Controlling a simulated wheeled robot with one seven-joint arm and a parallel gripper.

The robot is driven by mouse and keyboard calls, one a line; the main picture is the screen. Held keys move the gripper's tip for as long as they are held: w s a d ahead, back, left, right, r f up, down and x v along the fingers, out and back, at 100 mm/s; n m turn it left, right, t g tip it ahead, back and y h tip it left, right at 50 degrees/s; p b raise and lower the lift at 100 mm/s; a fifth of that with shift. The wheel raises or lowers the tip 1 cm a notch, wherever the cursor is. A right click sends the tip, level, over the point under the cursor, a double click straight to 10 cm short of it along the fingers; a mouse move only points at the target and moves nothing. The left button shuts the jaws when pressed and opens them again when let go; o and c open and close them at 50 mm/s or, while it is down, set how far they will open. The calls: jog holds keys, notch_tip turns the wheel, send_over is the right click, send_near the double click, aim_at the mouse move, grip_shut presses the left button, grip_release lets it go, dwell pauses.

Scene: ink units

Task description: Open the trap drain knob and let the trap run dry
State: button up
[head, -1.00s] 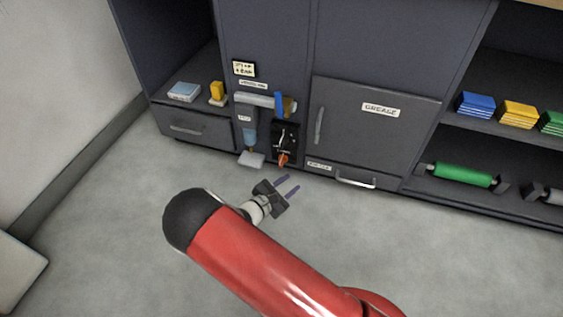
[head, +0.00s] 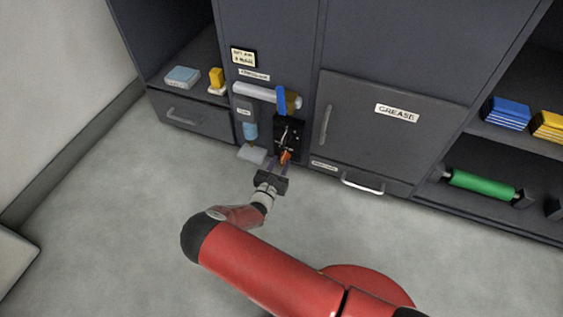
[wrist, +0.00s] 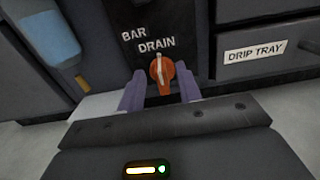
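The drain knob (wrist: 161,75) is orange with a pale pointer line that stands about upright in the wrist view, just under the word DRAIN. It also shows small in the head view (head: 286,156). My gripper (wrist: 160,90) is open, with one purple finger on each side of the knob; whether the fingers touch it I cannot tell. In the head view my gripper (head: 279,168) reaches toward the black panel (head: 289,132). The trap is a clear bowl with blue liquid (wrist: 45,37), left of the panel; in the head view it is small (head: 250,130).
A pale tray (head: 252,154) lies below the bowl. A blue lever (head: 281,100) stands above the panel. The drip tray drawer (wrist: 255,50) and its handle (head: 363,184) are to the right. The grease door (head: 390,130) is shut. The floor in front is clear.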

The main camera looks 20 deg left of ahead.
jog(key=shift+w, duration=0.65)
grip_shut()
